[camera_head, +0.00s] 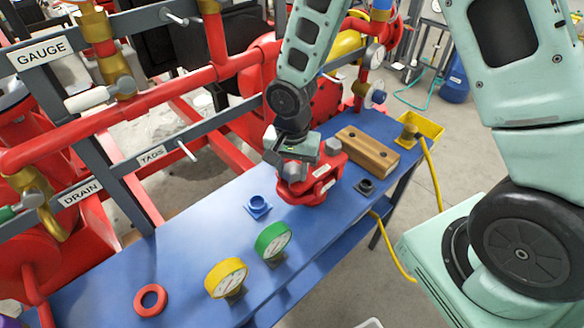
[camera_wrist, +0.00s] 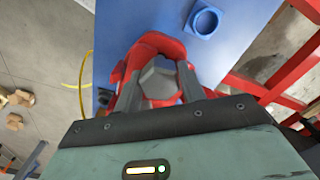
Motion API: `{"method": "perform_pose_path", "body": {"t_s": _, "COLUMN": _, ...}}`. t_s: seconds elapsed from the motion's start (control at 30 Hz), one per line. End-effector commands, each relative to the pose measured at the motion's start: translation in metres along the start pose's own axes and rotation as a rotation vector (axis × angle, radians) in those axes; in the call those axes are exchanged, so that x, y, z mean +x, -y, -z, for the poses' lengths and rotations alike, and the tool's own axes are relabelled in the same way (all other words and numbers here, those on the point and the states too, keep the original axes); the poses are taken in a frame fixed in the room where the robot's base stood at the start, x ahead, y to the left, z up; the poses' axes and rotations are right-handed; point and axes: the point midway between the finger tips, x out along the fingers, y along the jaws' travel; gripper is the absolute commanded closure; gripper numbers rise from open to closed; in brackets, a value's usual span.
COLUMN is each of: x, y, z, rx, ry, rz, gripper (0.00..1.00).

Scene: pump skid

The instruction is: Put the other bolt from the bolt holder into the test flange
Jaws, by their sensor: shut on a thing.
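The red test flange (camera_head: 318,187) stands on the blue bench, with a grey hex bolt head (camera_head: 333,146) at its back right. My gripper (camera_head: 291,168) is over the flange's left part. In the wrist view my gripper (camera_wrist: 160,78) is shut on a grey hex bolt (camera_wrist: 161,84), with its head between the fingers and the red flange (camera_wrist: 150,42) behind it. The held bolt's shank is hidden, so I cannot tell how far it is in a hole. The wooden bolt holder (camera_head: 368,152) lies right of the flange, with no bolt visible in it.
A blue socket (camera_head: 258,207), green gauge (camera_head: 272,240), yellow gauge (camera_head: 226,278) and red ring (camera_head: 151,300) stand on the bench (camera_head: 190,255). A black socket (camera_head: 366,186) is near its front edge. A yellow bin (camera_head: 421,125) is at the far end. Red pipes run behind.

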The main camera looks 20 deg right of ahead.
Motion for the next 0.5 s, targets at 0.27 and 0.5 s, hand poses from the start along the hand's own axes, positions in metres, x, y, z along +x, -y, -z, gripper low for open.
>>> {"method": "perform_pose_path", "body": {"t_s": 0.27, "x": 0.0016, "y": 0.0001, "z": 0.0000, "rx": 0.000, "ry": 0.000, "rz": 0.000, "gripper": 0.84}}
{"method": "perform_pose_path", "body": {"t_s": 0.5, "x": 0.0016, "y": 0.0001, "z": 0.0000, "rx": 0.000, "ry": 0.000, "rz": 0.000, "gripper": 0.35}}
